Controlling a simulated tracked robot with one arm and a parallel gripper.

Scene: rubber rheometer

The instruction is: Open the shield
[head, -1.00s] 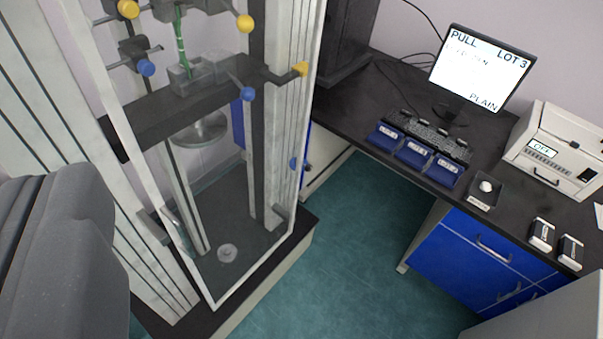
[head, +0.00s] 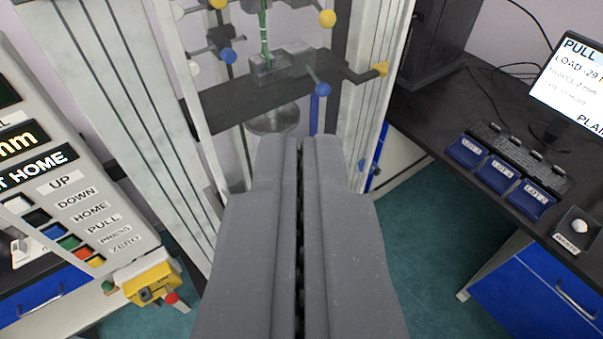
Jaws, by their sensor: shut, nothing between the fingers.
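The shield (head: 203,135) is a clear panel in a pale frame across the front of the test machine. It looks closed. Its left post shows left of my gripper, its right edge behind on the right. My gripper (head: 300,142) is shut and empty, pointing forward in the middle of the picture. It hides the lower middle of the shield and the machine's base. I cannot tell whether the fingertips touch the panel; they appear in front of it. Behind the shield, a green sample (head: 265,35) hangs above a grey clamp block (head: 272,66).
A control panel (head: 60,160) with labelled buttons stands at left, with a yellow box (head: 147,278) carrying a red switch below it. At right, a dark bench (head: 440,105) holds a monitor (head: 575,85), a keyboard (head: 520,150) and blue lot trays (head: 495,172). Teal floor shows between.

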